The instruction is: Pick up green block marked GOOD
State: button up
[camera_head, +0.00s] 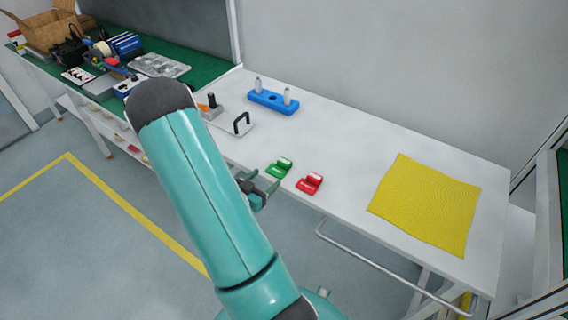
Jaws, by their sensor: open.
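The green block (279,168) sits on the white table near its front edge, just left of a red block (310,183). Its GOOD marking is too small to read here. My gripper (268,188) is at the table's front edge, just below and left of the green block in the picture. It is open and appears empty. My teal arm hides part of the gripper and part of the table edge.
A blue holder (273,102) with silver pegs stands at the back. A grey plate with a black handle (241,123) lies left of it. A yellow cloth (425,204) lies at right. A cluttered green bench (206,66) stands at far left.

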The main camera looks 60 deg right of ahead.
aim_at(282, 163)
jog(key=x, duration=1.2)
jog(key=c, duration=1.1)
